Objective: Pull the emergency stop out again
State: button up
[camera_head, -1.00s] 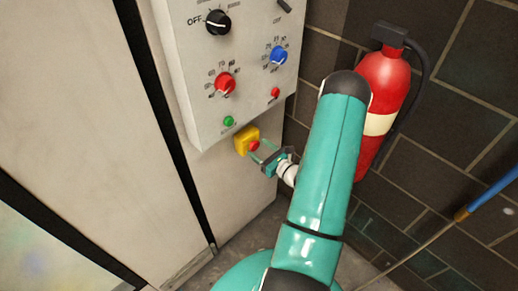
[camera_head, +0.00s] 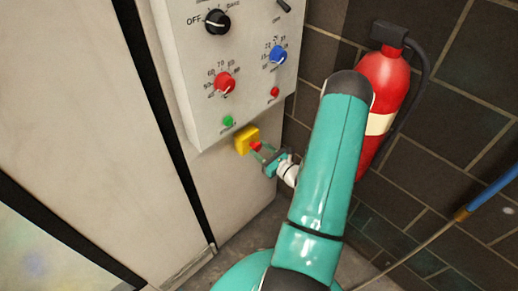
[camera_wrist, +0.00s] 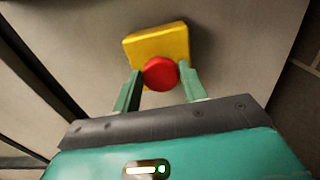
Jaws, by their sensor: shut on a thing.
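The emergency stop is a red mushroom button (camera_head: 256,146) on a yellow box (camera_head: 245,138), fixed to the pale cabinet wall just below the control panel. In the wrist view the round red button (camera_wrist: 160,73) sits in front of the yellow box (camera_wrist: 157,42). My gripper (camera_head: 261,150) is shut on the red button, one green finger on each side of it. In the wrist view the two fingertips of my gripper (camera_wrist: 160,76) flank the button's rim. The button's stem is hidden behind its head.
The control panel (camera_head: 190,95) above carries a black knob (camera_head: 217,22), a red knob (camera_head: 224,83), a blue knob (camera_head: 278,55) and small green and red buttons. A red fire extinguisher (camera_head: 386,80) hangs on the dark tiled wall at right, behind my arm. A blue-handled lance (camera_head: 490,193) is far right.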

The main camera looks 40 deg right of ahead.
jog(key=shift+s, duration=0.15)
jog(key=o, duration=1.4)
jog(key=shift+c, duration=0.2)
jog(key=s, duration=1.3)
jog(key=shift+s+d, duration=0.2)
jog(key=shift+s, duration=0.15)
